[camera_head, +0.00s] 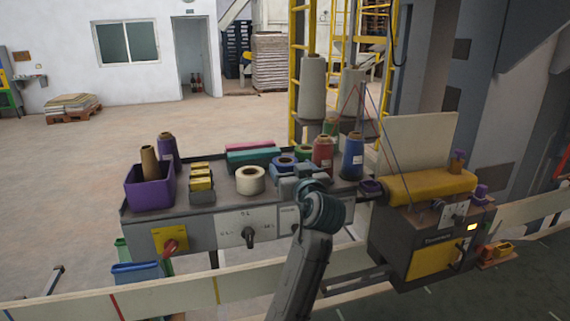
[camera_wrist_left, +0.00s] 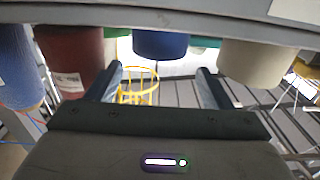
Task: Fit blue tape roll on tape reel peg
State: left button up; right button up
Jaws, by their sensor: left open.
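The blue tape roll (camera_head: 284,162) lies on the grey machine top, behind and right of a cream roll (camera_head: 250,181). My left gripper (camera_head: 302,183) is over the front part of that top, right of the cream roll and just in front of the blue roll. In the left wrist view, which looks upside down, my open left gripper (camera_wrist_left: 160,78) has nothing between its fingers. The blue roll (camera_wrist_left: 160,44) shows there at the top, lined up between the fingertips. I cannot pick out the tape reel peg with certainty. My right gripper is not in view.
A red cone (camera_head: 322,153) and a blue cone (camera_head: 352,157) stand right of the blue roll. A green roll (camera_head: 304,152) is behind it. A purple bin (camera_head: 150,193) and yellow blocks (camera_head: 201,183) are at left. A yellow-covered sewing unit (camera_head: 430,187) stands at right.

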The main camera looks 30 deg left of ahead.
aim_at(289, 166)
pick_arm(q)
jog(key=p+x, duration=0.2)
jog(key=x, duration=0.1)
jog(key=p+x, duration=0.1)
jog(key=x, duration=0.2)
jog(key=shift+a+f+p, duration=0.1)
jog(key=shift+f+p, duration=0.2)
jog(key=shift+p, duration=0.05)
jog(key=shift+w+a+f, duration=0.15)
jog(key=shift+w, duration=0.05)
jog(key=shift+c, duration=1.1)
jog(key=c, duration=0.6)
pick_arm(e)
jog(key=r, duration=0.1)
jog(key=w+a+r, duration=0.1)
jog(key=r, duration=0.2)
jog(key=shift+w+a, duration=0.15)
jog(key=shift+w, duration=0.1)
